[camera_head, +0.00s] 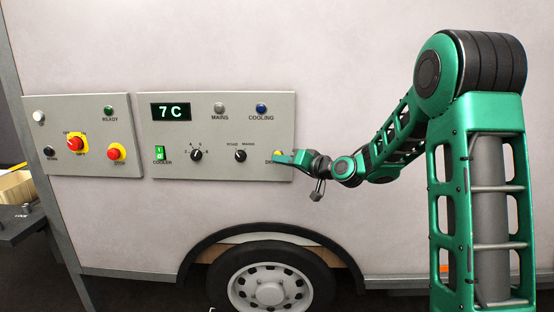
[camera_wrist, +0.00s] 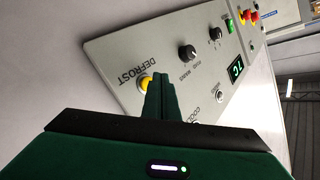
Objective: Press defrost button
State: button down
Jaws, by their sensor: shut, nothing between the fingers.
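The yellow defrost button (camera_wrist: 147,83) sits on the grey control panel (camera_wrist: 110,60), beside the DEFROST label. In the head view the button (camera_head: 278,153) shows as a small yellow patch at the panel's right end, partly covered by my gripper (camera_head: 284,158). In the wrist view my gripper (camera_wrist: 160,82) is shut and empty. Its fingertips overlap the button's edge in the picture. I cannot tell whether they touch it or whether it is pushed in.
The panel also carries a display reading 7 C (camera_head: 171,111), a green cooler switch (camera_head: 159,153) and two black knobs (camera_head: 196,155) (camera_head: 240,155). A second panel (camera_head: 90,165) at left has a red stop button (camera_head: 115,152). A wheel (camera_head: 268,285) is below.

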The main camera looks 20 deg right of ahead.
jog(key=s, duration=0.1)
jog(key=s+a, duration=0.1)
jog(key=s, duration=0.2)
jog(key=shift+s+a, duration=0.3)
jog(key=shift+s, duration=0.1)
dwell(0.5)
jog(key=s+d+f+g+h, duration=0.2)
jog(key=s+d+f+g, duration=0.15)
jog(key=s, duration=0.35)
jog(key=s+d+f+g+h, duration=0.2)
jog(key=s+d+f, duration=0.15)
jog(key=s, duration=0.35)
jog(key=s+d+f+g+h, duration=0.2)
jog(key=s+d, duration=0.3)
jog(key=s, duration=0.1)
jog(key=s+d+f+m+g, duration=0.1)
jog(key=s+d+m+g, duration=0.1)
jog(key=s, duration=1.2)
jog(key=s+d+f+m+g+h, duration=0.1)
jog(key=s+g, duration=0.4)
jog(key=s, duration=0.8)
jog(key=shift+s+d+f+m, duration=0.2)
jog(key=shift+s+d+m, duration=0.15)
jog(key=shift+d+m, duration=0.5)
